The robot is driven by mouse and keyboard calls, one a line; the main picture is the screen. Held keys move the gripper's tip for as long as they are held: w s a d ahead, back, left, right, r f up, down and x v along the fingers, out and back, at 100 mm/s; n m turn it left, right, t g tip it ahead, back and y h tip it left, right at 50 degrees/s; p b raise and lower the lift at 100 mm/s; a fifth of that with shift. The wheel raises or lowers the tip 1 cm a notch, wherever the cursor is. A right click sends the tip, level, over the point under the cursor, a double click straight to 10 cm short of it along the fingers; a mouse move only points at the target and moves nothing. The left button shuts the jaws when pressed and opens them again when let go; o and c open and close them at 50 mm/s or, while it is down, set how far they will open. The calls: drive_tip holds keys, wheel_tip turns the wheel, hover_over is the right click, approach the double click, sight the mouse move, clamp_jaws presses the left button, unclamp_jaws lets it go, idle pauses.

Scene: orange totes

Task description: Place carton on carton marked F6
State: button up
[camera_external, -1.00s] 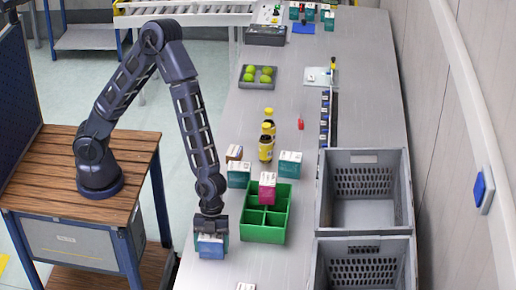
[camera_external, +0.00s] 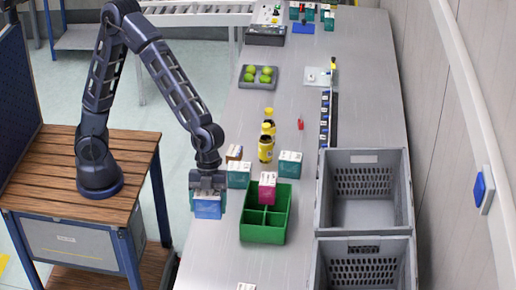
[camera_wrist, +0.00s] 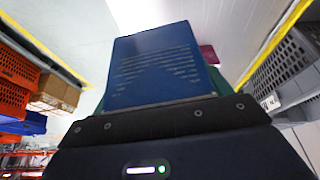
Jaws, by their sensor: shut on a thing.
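My gripper (camera_external: 207,183) is shut on a blue carton (camera_external: 208,208) and holds it raised at the left edge of the long table. In the wrist view the blue carton (camera_wrist: 160,65) fills the middle, between the jaws. Teal cartons stand on the table: one (camera_external: 238,176) just right of my gripper and one (camera_external: 290,166) farther right. A magenta carton (camera_external: 267,186) stands in the green divided crate (camera_external: 263,236). The marking F6 is too small to read on any carton.
Two yellow-capped bottles (camera_external: 266,148) stand behind the cartons. Two grey totes (camera_external: 363,228) stand at the right. A tray of green fruit (camera_external: 248,86) is farther back. The table front, left of the crate, is mostly clear.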

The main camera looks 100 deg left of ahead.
drive_tip(key=shift+r, duration=0.55)
drive_tip(key=w+a+r+n+t, duration=0.1)
drive_tip(key=w+a+r+n, duration=0.15)
drive_tip(key=w+a, duration=0.65)
wheel_tip(320, 180, up, 6)
drive_tip(key=n+t+y, duration=0.1)
drive_tip(key=n+t, duration=0.1)
drive_tip(key=n, duration=0.4)
hover_over(296, 160)
drive_tip(key=s+a, duration=0.2)
drive_tip(key=f, duration=1.9)
drive_tip(key=shift+w+d+f, duration=0.1)
drive_tip(key=shift+w+f, duration=0.05)
drive_tip(key=shift+w, duration=0.05)
drive_tip(key=o, duration=1)
drive_tip(key=shift+f, duration=0.15)
drive_tip(key=shift+o, duration=0.6)
